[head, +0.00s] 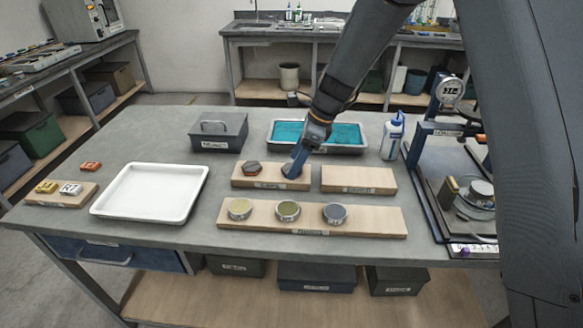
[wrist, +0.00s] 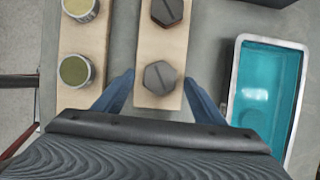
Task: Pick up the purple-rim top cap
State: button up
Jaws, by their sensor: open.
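Two dark hexagonal caps lie on the rear left wooden board (head: 240,183). One cap (head: 251,168) has a reddish rim; it is also at the top of the wrist view (wrist: 167,11). The other, a grey slotted cap (wrist: 160,77), lies at the board's end in the wrist view; no purple rim can be made out on it. My gripper (head: 291,171) is open, pointing down over this cap and mostly hiding it in the head view. In the wrist view its blue fingers (wrist: 159,79) stand on either side of the cap, with visible gaps.
Several things surround the board: a front board (head: 380,222) with three round tins, an empty board (head: 358,180) at right, a teal-filled tray (head: 272,137) behind, a white tray (head: 150,192) at left, and a lidded grey box (head: 218,135). A blue-framed press (head: 425,165) stands far right.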

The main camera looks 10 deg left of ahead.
jog(key=shift+a+f, duration=0.2)
jog(key=shift+f, duration=0.4)
jog(key=c, duration=1.4)
jog(key=shift+o, duration=0.2)
jog(key=shift+r, duration=0.1)
